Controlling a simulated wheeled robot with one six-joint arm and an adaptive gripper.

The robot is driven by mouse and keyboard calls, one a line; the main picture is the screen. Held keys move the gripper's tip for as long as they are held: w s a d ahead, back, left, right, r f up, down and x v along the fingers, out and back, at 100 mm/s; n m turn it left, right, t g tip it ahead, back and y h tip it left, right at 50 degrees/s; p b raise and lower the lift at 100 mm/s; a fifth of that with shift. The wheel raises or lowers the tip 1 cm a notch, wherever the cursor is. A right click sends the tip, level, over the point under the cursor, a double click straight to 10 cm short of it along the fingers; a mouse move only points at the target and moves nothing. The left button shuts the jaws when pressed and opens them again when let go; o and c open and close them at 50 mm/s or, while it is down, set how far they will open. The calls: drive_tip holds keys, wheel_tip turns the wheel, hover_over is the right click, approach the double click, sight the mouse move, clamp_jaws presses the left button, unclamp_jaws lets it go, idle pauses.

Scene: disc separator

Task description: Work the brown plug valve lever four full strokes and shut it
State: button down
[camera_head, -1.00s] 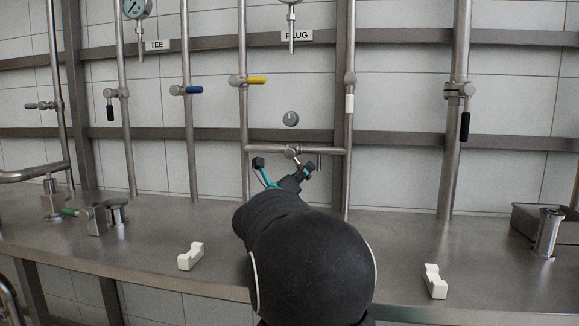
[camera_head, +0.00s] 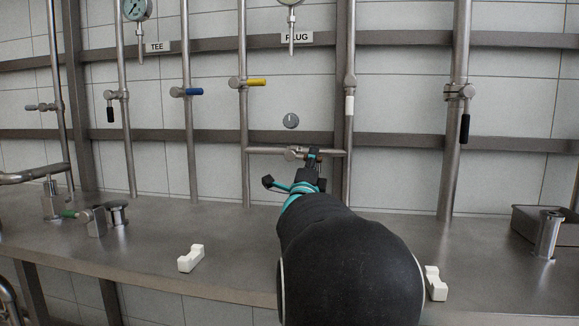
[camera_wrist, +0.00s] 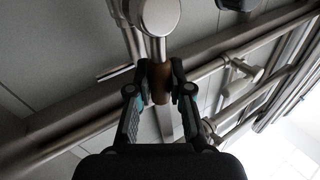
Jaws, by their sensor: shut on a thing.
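The brown plug valve lever (camera_wrist: 160,81) shows in the wrist view between the two fingers of my gripper (camera_wrist: 160,88). My gripper is shut on it. The lever hangs from the round metal valve body (camera_wrist: 158,15). In the head view the valve body (camera_head: 293,153) sits on the horizontal pipe below the PLUG label (camera_head: 297,38). My gripper (camera_head: 313,158) is at the right side of the valve there. The brown lever is hidden behind my gripper in the head view.
A yellow lever (camera_head: 257,83), a blue lever (camera_head: 194,91) and black levers (camera_head: 464,128) are on nearby upright pipes. White blocks (camera_head: 191,258) lie on the steel bench (camera_head: 150,235). A tray (camera_head: 530,225) stands at the right.

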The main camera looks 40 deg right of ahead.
drive_tip(key=n+b, duration=0.1)
drive_tip(key=b, duration=0.1)
drive_tip(key=shift+f+t+y+b, duration=0.2)
drive_tip(key=shift+t+y+b, duration=0.1)
drive_tip(key=shift+t+b, duration=0.1)
drive_tip(key=shift+b, duration=0.75)
drive_tip(key=shift+r+n+t+b, duration=0.25)
drive_tip(key=shift+n+b, duration=0.25)
drive_tip(key=shift+b, duration=0.6)
drive_tip(key=shift+r, duration=0.15)
